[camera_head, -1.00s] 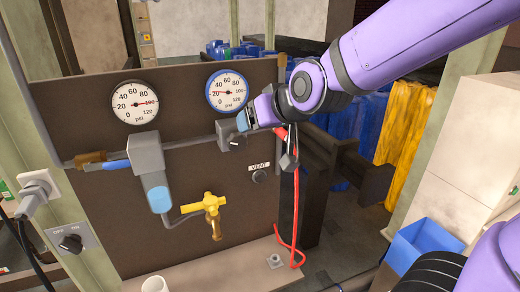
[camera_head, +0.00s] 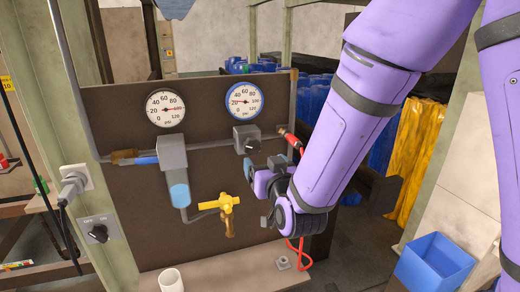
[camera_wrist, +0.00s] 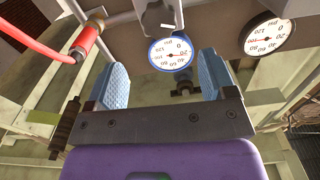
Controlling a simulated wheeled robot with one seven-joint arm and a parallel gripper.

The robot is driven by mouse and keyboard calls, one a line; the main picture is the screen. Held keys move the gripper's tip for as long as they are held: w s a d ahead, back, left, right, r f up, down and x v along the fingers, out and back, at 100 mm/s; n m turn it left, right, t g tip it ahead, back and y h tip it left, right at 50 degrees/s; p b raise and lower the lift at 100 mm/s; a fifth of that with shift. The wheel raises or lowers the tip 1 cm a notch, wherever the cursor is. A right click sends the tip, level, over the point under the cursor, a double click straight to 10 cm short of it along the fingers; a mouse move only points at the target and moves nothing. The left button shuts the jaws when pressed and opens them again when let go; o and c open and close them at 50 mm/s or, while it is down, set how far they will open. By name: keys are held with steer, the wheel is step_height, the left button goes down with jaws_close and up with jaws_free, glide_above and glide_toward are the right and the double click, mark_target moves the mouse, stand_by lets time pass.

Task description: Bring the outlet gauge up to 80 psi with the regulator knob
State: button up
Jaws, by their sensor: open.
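The outlet gauge (camera_head: 244,101) has a blue rim and hangs at the board's upper right. Its red needle appears to point left, near 20, but is too small to read exactly. Below it is a grey regulator block (camera_head: 246,138) with a dark knob (camera_head: 250,146) on its front. My gripper (camera_head: 260,165) is open and empty, below and slightly right of the knob, apart from it. In the wrist view its two blue fingertips (camera_wrist: 161,80) stand wide apart. The blue-rimmed gauge (camera_wrist: 171,53) shows between and beyond them, with a grey block (camera_wrist: 160,18) above.
A black-rimmed gauge (camera_head: 165,108) points near 100. A blue filter bowl (camera_head: 179,194) and a yellow valve (camera_head: 228,203) are on the board (camera_head: 125,225). A red hose (camera_head: 291,141) runs on the right. A white cup (camera_head: 171,280) stands on the ledge.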

mark_target(253, 148)
steer(key=x, duration=1)
steer(key=shift+w, duration=0.15)
steer(key=c, duration=0.9)
